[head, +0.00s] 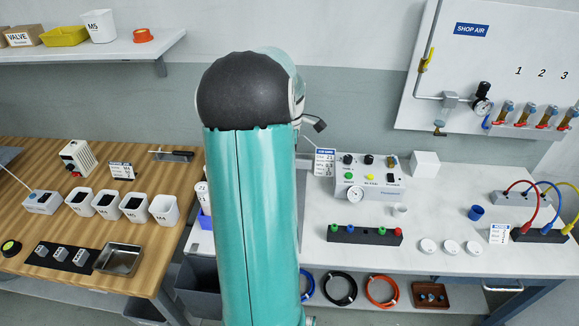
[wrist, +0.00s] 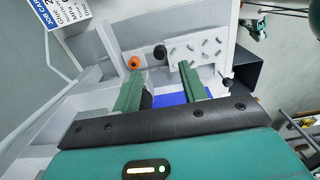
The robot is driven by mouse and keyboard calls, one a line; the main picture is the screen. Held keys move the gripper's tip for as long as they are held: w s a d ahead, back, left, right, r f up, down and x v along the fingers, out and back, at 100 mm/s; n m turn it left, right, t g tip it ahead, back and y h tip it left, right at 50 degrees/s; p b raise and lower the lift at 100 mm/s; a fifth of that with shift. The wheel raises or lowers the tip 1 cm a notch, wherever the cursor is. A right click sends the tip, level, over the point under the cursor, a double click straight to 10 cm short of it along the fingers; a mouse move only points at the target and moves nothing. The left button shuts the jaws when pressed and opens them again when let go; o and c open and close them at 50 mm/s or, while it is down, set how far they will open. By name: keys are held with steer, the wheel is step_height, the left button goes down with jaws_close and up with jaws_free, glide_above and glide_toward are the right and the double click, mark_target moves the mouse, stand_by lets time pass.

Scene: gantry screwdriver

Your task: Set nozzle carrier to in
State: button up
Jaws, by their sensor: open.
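My gripper (wrist: 162,64) is open, its two green fingers apart with nothing held between them. Ahead of the fingertips are an orange round knob (wrist: 133,62), near the left finger, and a black round knob (wrist: 160,52), between the fingers. I cannot tell for sure which part is the nozzle carrier, or whether it is in or out. A white plate with several small screws (wrist: 196,48) lies beyond the right finger. A blue surface (wrist: 170,99) shows low between the fingers. In the head view my arm hides my gripper and most of this station.
A black box-like part (wrist: 247,70) stands right of the fingers. A job card (wrist: 55,18) hangs at upper left. The wooden bench (head: 150,232) is left of my arm. The white bench (head: 390,268) with a control box (head: 367,194) is right.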

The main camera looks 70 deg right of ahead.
step_height(320, 180, up, 7)
steer(key=shift+f, duration=0.1)
